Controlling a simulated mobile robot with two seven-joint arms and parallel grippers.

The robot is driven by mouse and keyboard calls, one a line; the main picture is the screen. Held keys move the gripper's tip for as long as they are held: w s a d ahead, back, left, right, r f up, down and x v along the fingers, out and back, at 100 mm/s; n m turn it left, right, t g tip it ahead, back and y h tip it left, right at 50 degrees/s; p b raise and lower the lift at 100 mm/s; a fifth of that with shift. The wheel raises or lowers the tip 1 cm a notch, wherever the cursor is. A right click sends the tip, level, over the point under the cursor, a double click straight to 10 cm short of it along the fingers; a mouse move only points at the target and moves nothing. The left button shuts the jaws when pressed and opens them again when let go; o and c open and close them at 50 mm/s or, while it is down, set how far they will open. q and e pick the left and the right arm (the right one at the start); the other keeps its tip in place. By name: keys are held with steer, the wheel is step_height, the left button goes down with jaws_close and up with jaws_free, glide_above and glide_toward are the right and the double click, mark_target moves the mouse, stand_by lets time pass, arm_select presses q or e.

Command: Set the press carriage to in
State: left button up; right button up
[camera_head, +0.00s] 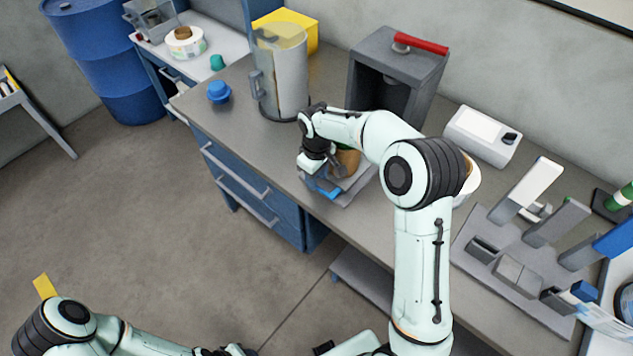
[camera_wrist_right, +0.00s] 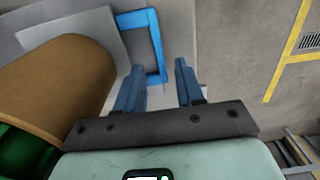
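The press (camera_head: 372,64) is a grey box with a red lever on top and a dark opening in its front. The carriage (camera_head: 354,194) is a grey plate in front of it, out toward the bench's front edge, partly hidden by my right arm. Its blue handle (camera_head: 327,190) is at the front end and shows as a blue frame in the wrist view (camera_wrist_right: 155,43). A brown and green roll (camera_wrist_right: 55,85) is at the carriage. My left gripper is out of view.
A clear cylinder (camera_head: 286,80) and a blue knobbed object (camera_head: 219,92) stand on the bench left of the carriage. A white device (camera_head: 482,135) and a grey fixture (camera_head: 490,250) stand to the right. Bare bench (camera_head: 250,128) lies at the left front.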

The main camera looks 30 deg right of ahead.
steer(key=shift+f, duration=1.4)
jaws_close()
stand_by(0.5)
